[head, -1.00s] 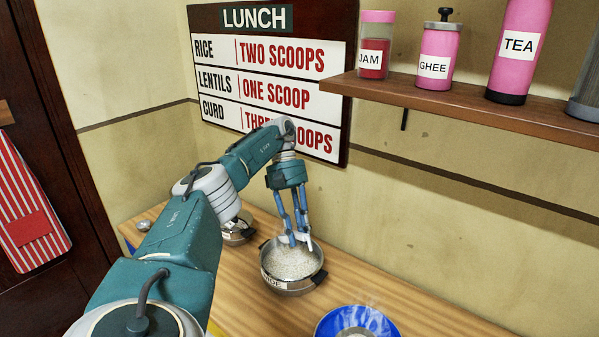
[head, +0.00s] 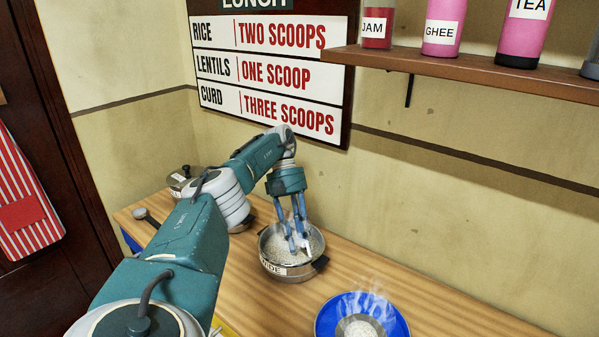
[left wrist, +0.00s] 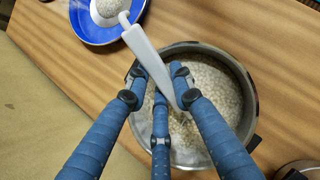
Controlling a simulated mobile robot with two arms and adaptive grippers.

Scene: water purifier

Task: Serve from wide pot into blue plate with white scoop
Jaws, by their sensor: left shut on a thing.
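The wide pot (head: 268,262), silver with a label on its front, stands on the counter full of white grains. It also fills the middle of the left wrist view (left wrist: 248,75). My left gripper (head: 299,247) is over the pot, fingers pointing down. In the left wrist view it is shut on the handle of the white scoop (left wrist: 142,45), which slants up-left toward the plate. My right gripper is not in view.
The wooden counter (head: 420,295) is bare right of the plate. A lidded pot (head: 180,178) stands at the back left, and another is mostly hidden behind my left arm. A wooden shelf (head: 470,72) with pink containers juts from the wall above.

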